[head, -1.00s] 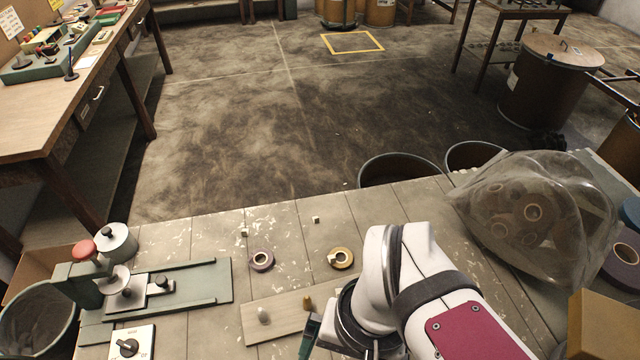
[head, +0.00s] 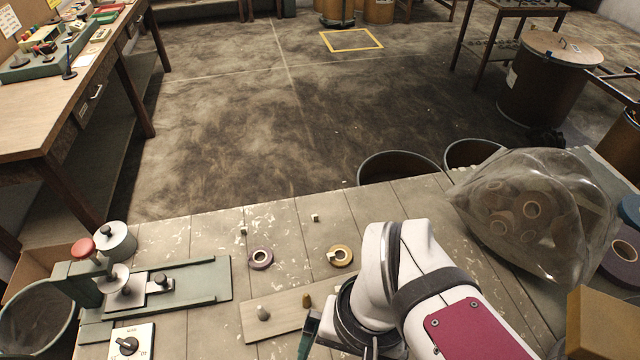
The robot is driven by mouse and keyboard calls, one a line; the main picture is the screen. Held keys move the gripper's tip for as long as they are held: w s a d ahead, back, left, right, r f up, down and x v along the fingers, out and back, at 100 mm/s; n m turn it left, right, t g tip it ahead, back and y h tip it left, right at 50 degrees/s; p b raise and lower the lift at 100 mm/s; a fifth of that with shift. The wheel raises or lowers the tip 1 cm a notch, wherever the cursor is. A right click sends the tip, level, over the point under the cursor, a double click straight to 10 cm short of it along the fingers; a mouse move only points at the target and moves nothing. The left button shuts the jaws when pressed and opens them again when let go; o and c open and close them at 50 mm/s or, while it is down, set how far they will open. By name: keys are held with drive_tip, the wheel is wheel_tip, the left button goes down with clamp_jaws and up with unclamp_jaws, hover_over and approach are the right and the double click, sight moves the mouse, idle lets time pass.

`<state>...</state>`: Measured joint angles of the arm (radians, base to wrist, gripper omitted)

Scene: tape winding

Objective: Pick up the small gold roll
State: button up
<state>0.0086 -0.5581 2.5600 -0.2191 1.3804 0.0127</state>
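The small gold roll (head: 340,256) lies flat on the plank tabletop, just up and left of my white arm. A small pale piece shows at its inner left side. A similar purple roll (head: 260,258) lies to its left. My gripper (head: 308,338) shows only in part at the bottom, as a dark green piece beside the wrist. It is below the gold roll in the picture and apart from it. Its fingertips are hidden, so I cannot see whether it is open or shut.
A wooden board (head: 280,313) with a grey peg (head: 263,313) and a gold-brown peg (head: 306,301) lies in front of the rolls. A green winding device (head: 190,284) stands left. A clear bag of rolls (head: 545,215) lies right. The tabletop beyond the gold roll is mostly clear.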

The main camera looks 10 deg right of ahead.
drive_tip(key=w+d+r+m, duration=0.1)
drive_tip(key=w+d+m, duration=0.1)
drive_tip(key=w+m, duration=0.6)
drive_tip(key=m+h, duration=0.2)
drive_tip(key=m, duration=0.8)
hover_over(339, 258)
wheel_tip(339, 258, down, 6)
drive_tip(key=shift+m, duration=0.5)
wheel_tip(339, 258, down, 17)
drive_tip(key=shift+r, duration=0.2)
drive_tip(key=c, duration=1.3)
